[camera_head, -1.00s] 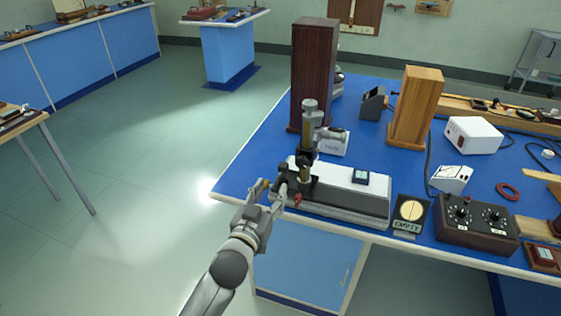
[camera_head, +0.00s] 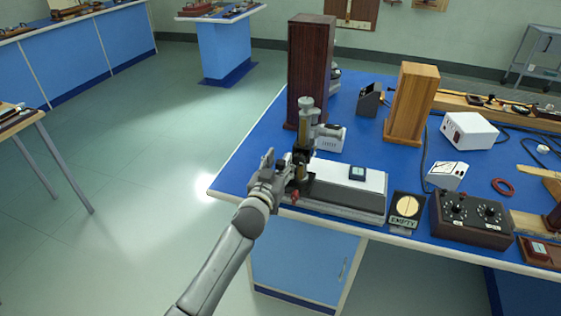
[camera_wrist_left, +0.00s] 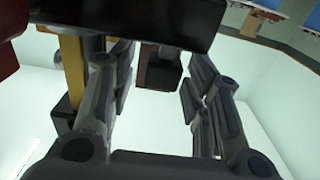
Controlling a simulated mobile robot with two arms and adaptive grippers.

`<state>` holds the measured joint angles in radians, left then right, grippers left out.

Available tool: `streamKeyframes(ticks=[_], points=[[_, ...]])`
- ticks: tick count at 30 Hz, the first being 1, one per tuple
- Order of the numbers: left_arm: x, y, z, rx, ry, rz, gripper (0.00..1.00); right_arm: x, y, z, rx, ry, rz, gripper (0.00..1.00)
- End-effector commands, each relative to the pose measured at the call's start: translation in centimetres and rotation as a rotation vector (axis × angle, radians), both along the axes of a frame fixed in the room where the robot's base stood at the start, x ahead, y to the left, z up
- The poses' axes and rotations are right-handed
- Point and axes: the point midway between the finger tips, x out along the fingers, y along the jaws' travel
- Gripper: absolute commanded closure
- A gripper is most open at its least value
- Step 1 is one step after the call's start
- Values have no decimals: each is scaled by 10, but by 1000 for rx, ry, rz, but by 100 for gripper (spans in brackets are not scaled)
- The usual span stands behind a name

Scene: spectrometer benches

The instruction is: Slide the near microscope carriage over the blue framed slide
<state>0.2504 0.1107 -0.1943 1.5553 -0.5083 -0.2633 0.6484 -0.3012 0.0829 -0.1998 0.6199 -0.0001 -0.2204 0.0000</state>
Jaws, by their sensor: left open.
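The near microscope (camera_head: 305,140), with a brass and dark column, stands on its carriage (camera_head: 305,185) at the left end of a long, white-topped base (camera_head: 335,205). A small slide with a dark blue frame (camera_head: 358,173) lies on the base's white top, to the right of the carriage. My left gripper (camera_head: 268,163) is open, just left of the microscope's lower part. In the left wrist view its two fingers (camera_wrist_left: 158,95) are apart, with a dark block (camera_wrist_left: 158,72) showing between them. I cannot tell whether they touch it. My right gripper is not in view.
A tall dark wooden box (camera_head: 311,70) stands behind the microscope. An "EMPTY" sign (camera_head: 405,207) and a dark box with dials (camera_head: 470,220) are to the right of the base.

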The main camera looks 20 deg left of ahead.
Motion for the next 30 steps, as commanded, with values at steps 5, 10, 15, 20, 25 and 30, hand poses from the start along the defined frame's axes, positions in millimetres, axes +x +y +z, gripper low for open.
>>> streamKeyframes(ticks=[5,10,15,20,25,30], points=[[3,0,0,0,0,0,55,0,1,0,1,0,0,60],[3,0,0,0,0,0,55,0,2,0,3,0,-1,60],[3,0,0,0,0,0,77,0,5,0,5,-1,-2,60],[2,0,0,0,0,0,98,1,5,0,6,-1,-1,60],[2,0,0,0,0,0,100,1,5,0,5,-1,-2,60],[2,-2,0,-2,0,-1,100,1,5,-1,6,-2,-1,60]])
